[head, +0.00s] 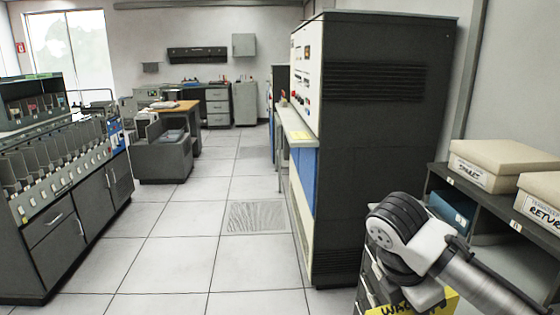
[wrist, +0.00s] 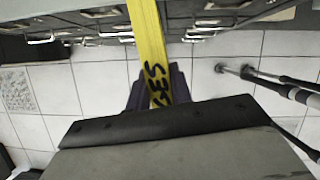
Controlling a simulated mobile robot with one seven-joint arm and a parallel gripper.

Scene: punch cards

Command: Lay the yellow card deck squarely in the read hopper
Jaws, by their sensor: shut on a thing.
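The yellow card deck (head: 440,301) with black lettering shows at the bottom right of the head view, partly behind my arm. In the wrist view the yellow deck (wrist: 148,40) runs up from between the dark purple fingers of my gripper (wrist: 157,92), with the letters "GES" readable. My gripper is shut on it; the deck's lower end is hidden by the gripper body. In the head view the fingers are hidden. I cannot tell for certain which part is the read hopper; a low grey machine (head: 163,160) with a raised open top stands at the middle left.
A long sorter with pockets (head: 60,170) stands at the left. A tall dark cabinet (head: 385,120) stands right of centre. Boxes marked "SPARES" (head: 475,180) and "RETUR" (head: 545,208) sit on the right shelf. Drawers with handles (wrist: 100,14) lie close by. The tiled aisle (head: 180,230) is clear.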

